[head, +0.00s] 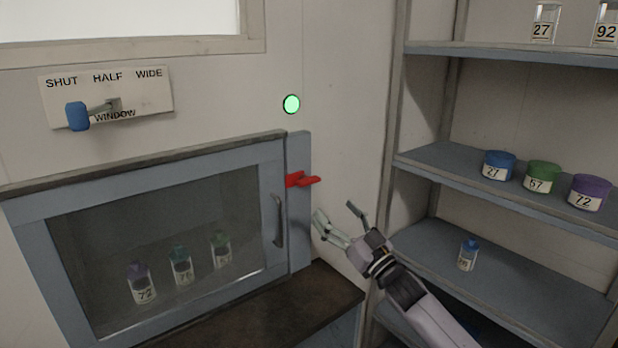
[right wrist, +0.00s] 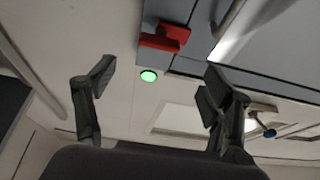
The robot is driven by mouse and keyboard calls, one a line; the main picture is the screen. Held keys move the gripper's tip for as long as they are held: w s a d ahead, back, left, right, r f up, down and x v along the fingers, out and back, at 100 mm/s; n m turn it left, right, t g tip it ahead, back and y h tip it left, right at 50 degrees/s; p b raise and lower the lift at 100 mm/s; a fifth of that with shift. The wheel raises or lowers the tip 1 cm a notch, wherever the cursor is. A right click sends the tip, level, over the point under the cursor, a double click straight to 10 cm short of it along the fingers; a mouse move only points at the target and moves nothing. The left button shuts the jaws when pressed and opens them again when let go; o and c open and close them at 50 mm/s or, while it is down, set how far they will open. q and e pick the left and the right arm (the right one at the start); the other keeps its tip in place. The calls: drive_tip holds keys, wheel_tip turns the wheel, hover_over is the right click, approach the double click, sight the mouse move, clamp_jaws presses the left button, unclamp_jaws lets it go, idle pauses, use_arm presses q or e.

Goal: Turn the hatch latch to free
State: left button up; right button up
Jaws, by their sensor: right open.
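The hatch has a glass pane and a vertical handle (head: 279,222), and looks closed. In the right wrist view the red latch (right wrist: 165,37) shows beyond the fingers, at the top. My right gripper (head: 336,222) is open and empty, below and to the right of the latch and apart from it. Its open fingers (right wrist: 155,82) also show in the right wrist view. My left gripper is not in view.
A green light (head: 291,104) is on above the latch. A window lever (head: 78,116) on a labelled plate is upper left. Shelves (head: 520,190) with lidded jars stand at the right. Several bottles stand behind the glass. A brown ledge (head: 300,305) lies below.

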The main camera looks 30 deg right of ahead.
sight(309, 179)
drive_tip(key=p+x, duration=0.3)
drive_tip(key=x, duration=0.8)
drive_tip(key=shift+w, duration=0.35)
drive_tip(key=c, duration=1.2)
